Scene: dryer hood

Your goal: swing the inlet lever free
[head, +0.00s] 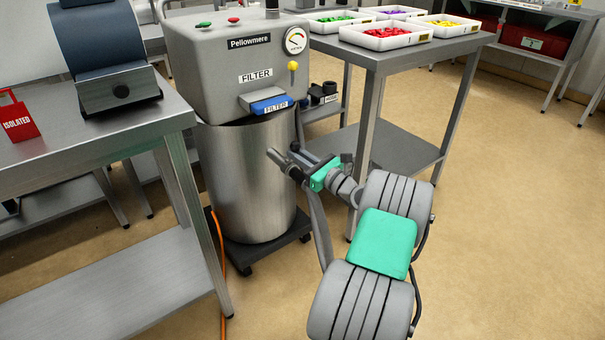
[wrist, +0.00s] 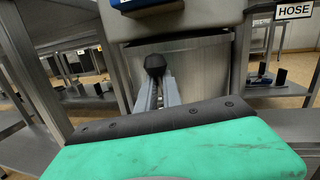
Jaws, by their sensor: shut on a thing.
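My gripper (head: 283,154) is in front of the steel drum of the Pellowmere unit (head: 222,85), below its filter drawer. The gripper also shows in the wrist view (wrist: 158,90), with its fingers close together and pointing at the drum. A dark, rounded knob (wrist: 155,64) sits at the fingertips, and the fingers are shut on it. I cannot make out the rest of an inlet lever behind it. A small yellow-topped handle (head: 292,67) stands under the gauge on the unit's front, apart from my gripper.
A steel bench (head: 95,137) with a red "ISOLATED" tag (head: 17,120) stands at left. A table (head: 400,62) with trays of coloured pieces is at right. A blue-fronted filter drawer (head: 270,105) juts out above my gripper. An orange cable (head: 222,275) runs along the floor.

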